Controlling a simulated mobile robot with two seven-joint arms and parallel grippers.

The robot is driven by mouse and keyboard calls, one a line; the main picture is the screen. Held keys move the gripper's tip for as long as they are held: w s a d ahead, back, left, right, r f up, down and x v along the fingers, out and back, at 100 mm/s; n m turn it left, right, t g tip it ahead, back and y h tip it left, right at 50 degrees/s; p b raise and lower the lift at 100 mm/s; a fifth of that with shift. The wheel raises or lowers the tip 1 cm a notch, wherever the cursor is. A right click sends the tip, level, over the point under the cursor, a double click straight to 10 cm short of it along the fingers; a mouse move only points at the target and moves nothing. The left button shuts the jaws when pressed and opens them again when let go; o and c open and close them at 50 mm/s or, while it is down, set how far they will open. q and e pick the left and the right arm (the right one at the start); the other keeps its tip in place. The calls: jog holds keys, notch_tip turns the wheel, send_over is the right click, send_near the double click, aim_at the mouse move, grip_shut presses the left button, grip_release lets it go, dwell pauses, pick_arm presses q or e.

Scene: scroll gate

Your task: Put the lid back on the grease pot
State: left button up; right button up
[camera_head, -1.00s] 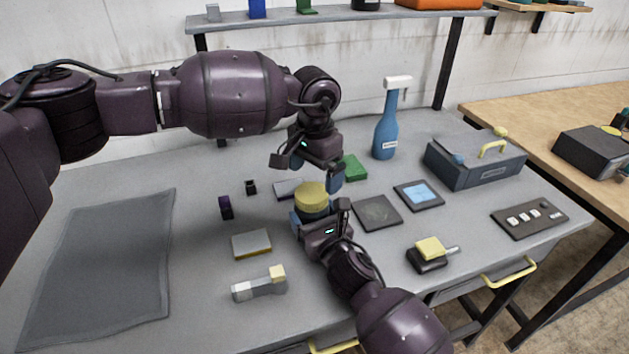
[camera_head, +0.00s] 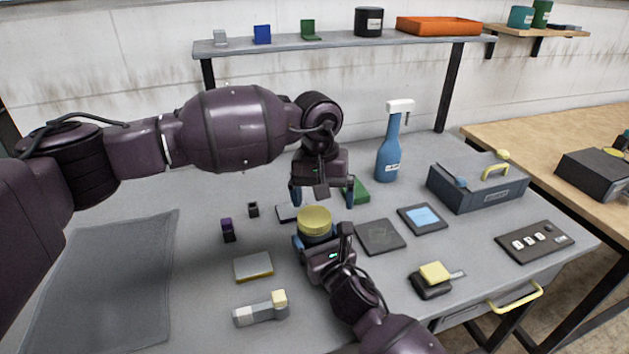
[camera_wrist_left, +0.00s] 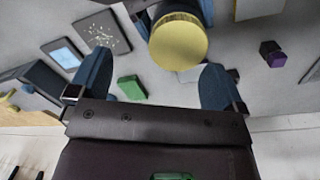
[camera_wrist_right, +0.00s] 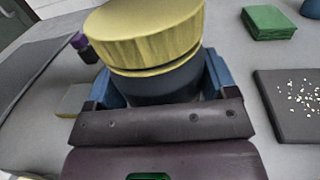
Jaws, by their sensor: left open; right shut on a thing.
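The grease pot (camera_wrist_right: 155,88) is a dark round pot, with the yellow lid (camera_head: 314,221) on its top. In the right wrist view the ribbed lid (camera_wrist_right: 145,35) looks slightly tilted above a thin yellow band; I cannot tell whether it is fully seated. My right gripper (camera_head: 314,241) is shut on the pot's body and holds it upright over the bench. My left gripper (camera_head: 323,197) is open and empty, pointing down just behind and above the lid. In the left wrist view the lid (camera_wrist_left: 178,41) lies beyond the open fingers, apart from them.
A blue spray bottle (camera_head: 389,150) and toolbox (camera_head: 477,188) stand behind right. The grey mat (camera_head: 105,280) is clear.

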pick_arm(q)
jog(key=n, duration=0.4)
jog(key=shift+r+n, duration=0.25)
jog(key=shift+n, duration=0.05)
jog(key=n, duration=0.4)
jog(key=shift+r, duration=0.2)
jog(key=n, duration=0.7)
jog(key=shift+a+r, duration=0.15)
jog(key=shift+r, duration=0.25)
jog(key=n, duration=0.7)
jog(key=shift+w+a+r, duration=0.1)
jog(key=shift+a+r, duration=0.05)
jog(key=shift+r, duration=0.2)
jog(key=n, duration=0.7)
jog(key=shift+w+a+r+y, duration=0.1)
jog(key=shift+a+r+y, duration=0.1)
jog(key=shift+r+y, duration=0.15)
jog(key=n, duration=0.5)
jog(key=shift+a+n, duration=0.2)
jog(key=shift+n, duration=0.1)
jog(key=n, duration=0.6)
jog(key=shift+a, duration=0.15)
